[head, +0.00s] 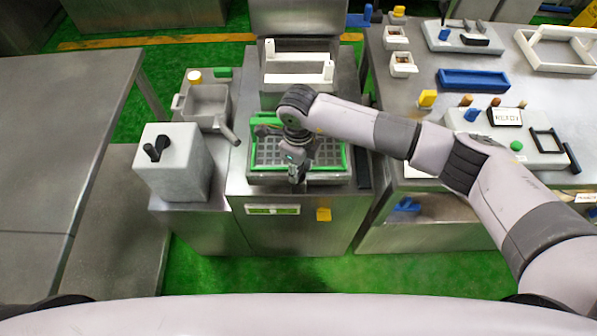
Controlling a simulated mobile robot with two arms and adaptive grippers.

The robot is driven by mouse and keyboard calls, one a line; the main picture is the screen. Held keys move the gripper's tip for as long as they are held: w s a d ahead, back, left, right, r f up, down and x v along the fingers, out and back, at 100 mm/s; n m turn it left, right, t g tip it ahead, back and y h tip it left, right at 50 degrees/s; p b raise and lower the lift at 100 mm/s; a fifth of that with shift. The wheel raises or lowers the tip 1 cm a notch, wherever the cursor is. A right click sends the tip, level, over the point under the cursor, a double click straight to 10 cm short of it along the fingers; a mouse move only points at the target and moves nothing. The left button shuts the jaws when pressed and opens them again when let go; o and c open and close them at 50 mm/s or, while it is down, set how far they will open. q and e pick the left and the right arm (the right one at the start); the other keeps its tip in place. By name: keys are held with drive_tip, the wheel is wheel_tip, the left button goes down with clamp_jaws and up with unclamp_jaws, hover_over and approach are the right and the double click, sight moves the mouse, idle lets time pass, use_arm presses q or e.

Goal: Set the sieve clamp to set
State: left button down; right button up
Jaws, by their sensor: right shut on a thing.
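A grey sieve grid in a green frame (345,155) lies in the top of the steel machine (290,235) at the centre. My right gripper (297,176) reaches down over the middle of the sieve to its front edge. Its fingers are shut on a small part there, which I take to be the sieve clamp. The gripper hides most of that part, and I cannot read its position. My right arm comes in from the right and covers part of the frame's far right side. My left gripper is out of view.
A grey box with a black lever (172,166) and an open metal bin (208,101) stand to the left. A white rack (298,72) stands behind the sieve. The right bench (425,66) holds a blue tray (474,79) and several small parts.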

sight(298, 169)
drive_tip(key=n+b, duration=0.2)
drive_tip(key=b, duration=0.1)
drive_tip(key=n+b, duration=0.1)
drive_tip(key=b, duration=0.1)
drive_tip(key=shift+f+n, duration=0.25)
drive_tip(key=shift+n, duration=0.15)
drive_tip(key=shift+r+n+b, duration=0.25)
drive_tip(key=shift+n+b, duration=0.65)
drive_tip(key=shift+b, duration=0.3)
drive_tip(key=o, duration=1.2)
drive_tip(key=shift+c, duration=0.2)
drive_tip(key=shift+r, duration=0.1)
wheel_tip(298, 169, up, 12)
